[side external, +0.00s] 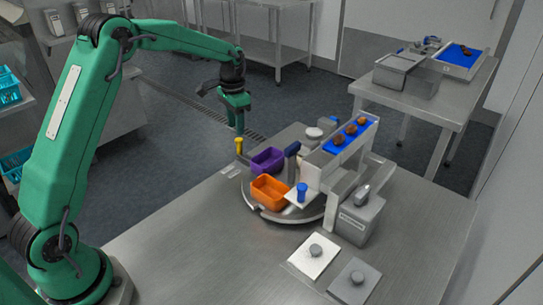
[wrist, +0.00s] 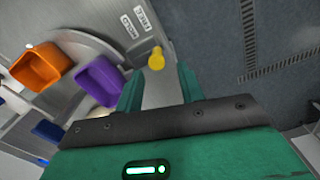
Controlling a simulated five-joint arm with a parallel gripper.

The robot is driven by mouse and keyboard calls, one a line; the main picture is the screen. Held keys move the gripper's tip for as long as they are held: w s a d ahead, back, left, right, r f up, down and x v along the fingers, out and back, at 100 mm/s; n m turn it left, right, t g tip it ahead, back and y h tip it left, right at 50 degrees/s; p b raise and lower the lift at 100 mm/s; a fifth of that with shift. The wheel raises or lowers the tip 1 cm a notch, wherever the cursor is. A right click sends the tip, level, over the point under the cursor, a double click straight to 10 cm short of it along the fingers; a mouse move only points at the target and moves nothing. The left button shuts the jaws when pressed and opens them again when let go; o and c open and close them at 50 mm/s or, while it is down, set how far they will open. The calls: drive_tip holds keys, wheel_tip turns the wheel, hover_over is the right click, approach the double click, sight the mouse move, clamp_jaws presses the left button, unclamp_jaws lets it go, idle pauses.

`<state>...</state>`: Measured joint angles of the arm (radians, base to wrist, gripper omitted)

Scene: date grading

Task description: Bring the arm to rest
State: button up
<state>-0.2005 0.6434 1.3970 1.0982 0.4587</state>
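My green arm reaches in from the left in the side external view, and my gripper (side external: 238,112) hangs in the air beyond the back left of the round turntable (side external: 285,214). The gripper points down, above a yellow knob (side external: 239,146) at the turntable's edge. In the wrist view my gripper (wrist: 160,88) shows two green fingers spread apart with nothing between them. The yellow knob (wrist: 156,59) shows past the gap, beside labels reading FREE and HOLD.
A purple bin (side external: 267,160) and an orange bin (side external: 270,191) stand on the turntable, both seeming empty. A blue strip (side external: 349,134) with several brown dates is raised at the right. Two small plates (side external: 314,255) (side external: 355,282) with grey knobs lie in front. The left tabletop is clear.

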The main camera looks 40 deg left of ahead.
drive_tip(key=shift+r, duration=0.25)
drive_tip(key=shift+s+d+r, duration=0.1)
drive_tip(key=shift+s+r, duration=0.05)
drive_tip(key=shift+r, duration=0.15)
drive_tip(key=s+d+r+n+t, duration=0.1)
drive_tip(key=s+d+r, duration=0.2)
drive_tip(key=s+r, duration=0.4)
drive_tip(key=s+d+r+t, duration=0.2)
drive_tip(key=s+d+r, duration=0.2)
drive_tip(key=s+r, duration=0.25)
drive_tip(key=s+d+f+n+t, duration=0.1)
drive_tip(key=s+d+n+t, duration=0.1)
drive_tip(key=s, duration=1.5)
drive_tip(key=shift+d+f+t, duration=0.15)
drive_tip(key=shift+d+t, duration=0.15)
drive_tip(key=shift+d, duration=0.5)
